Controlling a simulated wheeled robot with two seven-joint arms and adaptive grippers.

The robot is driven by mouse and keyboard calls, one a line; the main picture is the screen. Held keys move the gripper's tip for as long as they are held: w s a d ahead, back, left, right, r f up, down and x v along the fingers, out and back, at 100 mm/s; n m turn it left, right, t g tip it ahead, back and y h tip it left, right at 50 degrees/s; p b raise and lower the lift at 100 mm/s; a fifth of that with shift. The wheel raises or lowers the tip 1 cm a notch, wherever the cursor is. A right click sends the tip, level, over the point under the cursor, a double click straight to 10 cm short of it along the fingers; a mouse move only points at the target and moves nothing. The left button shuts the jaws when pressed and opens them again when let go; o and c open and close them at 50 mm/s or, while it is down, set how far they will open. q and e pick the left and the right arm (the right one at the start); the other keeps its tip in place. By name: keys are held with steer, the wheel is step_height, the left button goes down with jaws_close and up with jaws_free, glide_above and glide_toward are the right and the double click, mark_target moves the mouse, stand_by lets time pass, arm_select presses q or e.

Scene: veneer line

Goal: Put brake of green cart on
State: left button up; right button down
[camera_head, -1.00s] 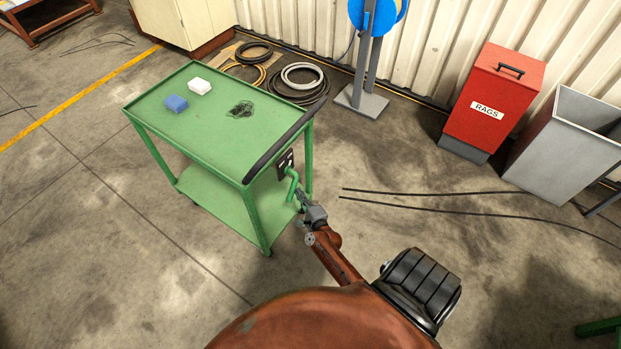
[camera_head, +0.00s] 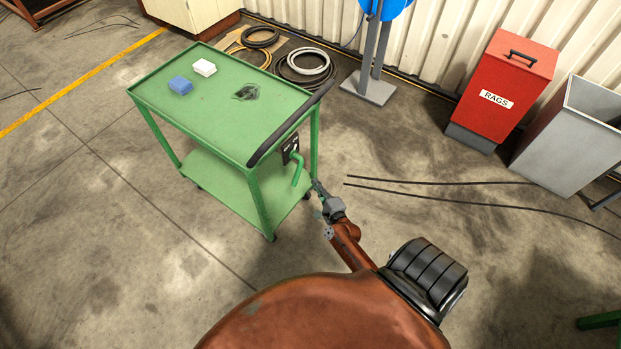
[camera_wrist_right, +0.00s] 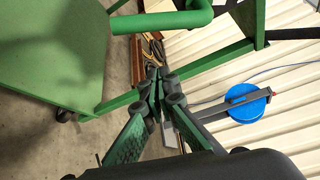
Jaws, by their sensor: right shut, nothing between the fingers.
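The green cart (camera_head: 215,85) stands left of centre in the head view, with a black push handle (camera_head: 290,124) at its right end. Below that handle, a bent green brake lever (camera_head: 297,172) hangs down from a dark plate (camera_head: 290,148). My right gripper (camera_head: 317,186) is shut and empty, just right of the lever's lower end and apart from it. In the right wrist view the closed fingertips (camera_wrist_right: 160,78) point toward the cart frame, and the green lever (camera_wrist_right: 165,20) crosses above them. My left gripper is not in view.
Black cables (camera_head: 440,188) lie on the floor to the right. A red rags bin (camera_head: 503,90) and a grey bin (camera_head: 568,140) stand by the wall. The floor around the cart's front is clear.

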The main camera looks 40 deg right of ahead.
steer(key=v, duration=0.4)
steer(key=shift+s+d+r, duration=0.1)
steer(key=shift+s, duration=0.05)
stand_by(0.4)
steer(key=s+a+f+n+g+y, duration=0.1)
steer(key=s+a+f+n+g, duration=0.2)
steer(key=s+f, duration=0.45)
steer(key=s+a+f+n+g+y, duration=0.2)
steer(key=s+a+f+n, duration=0.3)
steer(key=f, duration=0.5)
steer(key=s+a+f+n+g+y, duration=0.1)
steer(key=s+a+f+n+g, duration=0.1)
steer(key=s+f+n, duration=0.5)
steer(key=s+a+f+n+g, duration=0.1)
steer(key=s+f+n+g, duration=0.1)
steer(key=s+f, duration=0.3)
steer(key=s+a+f+n+g, duration=0.1)
steer(key=s+f+n+g, duration=0.2)
steer(key=s, duration=1)
steer(key=s+a+f+n+g+y, duration=0.1)
steer(key=s+a+f+n+g, duration=0.1)
steer(key=s+f+n, duration=0.4)
steer(key=s+g, duration=0.1)
steer(key=s, duration=0.3)
steer(key=shift+f+p, duration=0.3)
steer(key=shift+a, duration=0.1)
